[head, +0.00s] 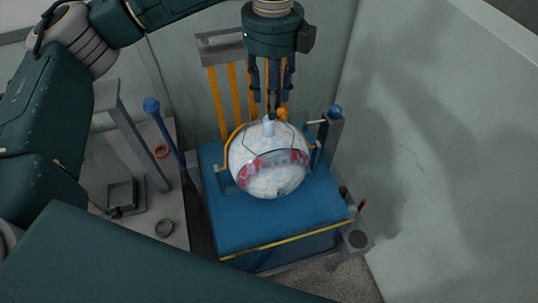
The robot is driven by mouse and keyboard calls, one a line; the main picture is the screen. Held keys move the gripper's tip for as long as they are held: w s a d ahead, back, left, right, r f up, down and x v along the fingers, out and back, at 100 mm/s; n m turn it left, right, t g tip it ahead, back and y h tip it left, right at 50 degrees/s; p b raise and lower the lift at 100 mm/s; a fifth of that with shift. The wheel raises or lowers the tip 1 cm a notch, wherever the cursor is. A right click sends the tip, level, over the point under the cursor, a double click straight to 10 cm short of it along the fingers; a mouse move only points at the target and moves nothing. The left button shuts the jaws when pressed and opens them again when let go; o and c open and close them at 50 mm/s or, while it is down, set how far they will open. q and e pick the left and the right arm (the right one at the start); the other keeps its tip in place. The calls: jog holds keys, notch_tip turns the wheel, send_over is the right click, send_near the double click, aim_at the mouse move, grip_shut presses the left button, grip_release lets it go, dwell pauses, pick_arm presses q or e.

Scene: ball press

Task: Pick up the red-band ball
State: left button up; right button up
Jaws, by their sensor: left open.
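The red-band ball (268,182) is a pale, glossy ball with red patches around its middle. It rests on the blue block of the press (262,222). A small light-blue knob (268,127) shows at its top, just below my gripper. My left gripper (271,108) hangs fingers down over the back upper part of the ball, open with nothing seen between its fingers. Whether the fingertips touch the knob I cannot tell. The ball's underside and back are hidden. My right gripper is not in view.
Orange upright bars (217,100) stand behind the ball, and orange brackets flank it. A blue-knobbed lever (152,106) leans at the left, and a grey post with a blue knob (335,111) is at the right. A grey side table (140,225) holds rings. Pale walls enclose the right.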

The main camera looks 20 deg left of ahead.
aim_at(269, 153)
pick_arm(q)
jog(key=shift+s+f+p, duration=0.15)
jog(key=shift+f+p, duration=0.05)
jog(key=shift+f, duration=0.35)
jog(key=shift+s+f+p, duration=0.15)
jog(key=shift+f, duration=0.35)
jog(key=shift+f+p, duration=0.35)
jog(key=shift+p, duration=0.05)
jog(key=f, duration=0.1)
jog(key=f+p, duration=0.2)
jog(key=shift+w+a+f, duration=0.3)
jog(key=shift+f, duration=0.45)
jog(key=shift+c, duration=0.5)
jog(key=c, duration=0.9)
grip_shut()
